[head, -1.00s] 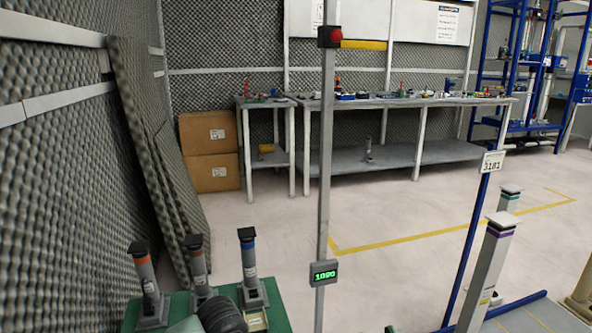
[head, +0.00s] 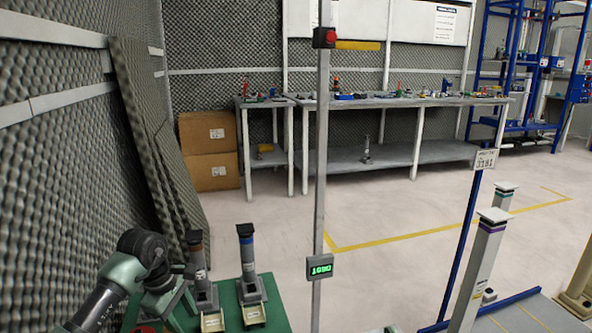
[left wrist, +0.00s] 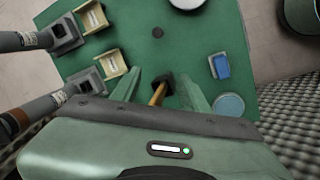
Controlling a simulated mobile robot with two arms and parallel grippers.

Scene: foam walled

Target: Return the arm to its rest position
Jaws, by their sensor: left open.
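My left arm comes in from the lower left of the head view, bent, with its dark wrist joint beside the grey posts. Its green left gripper (head: 178,296) is over the green table (head: 277,300). In the left wrist view the two green fingers (left wrist: 160,88) stand apart, open. A small hammer-like tool with a wooden handle (left wrist: 158,95) shows between them, seemingly lower on the table. I see nothing gripped. My right gripper is in neither view.
A blue-banded post (head: 247,263) and a brown-banded post (head: 197,265) stand on the green table, with small trays (head: 254,314) in front. A blue block (left wrist: 220,66) and a round teal item (left wrist: 229,105) lie there too. A metal pole (head: 323,180) rises right of the table.

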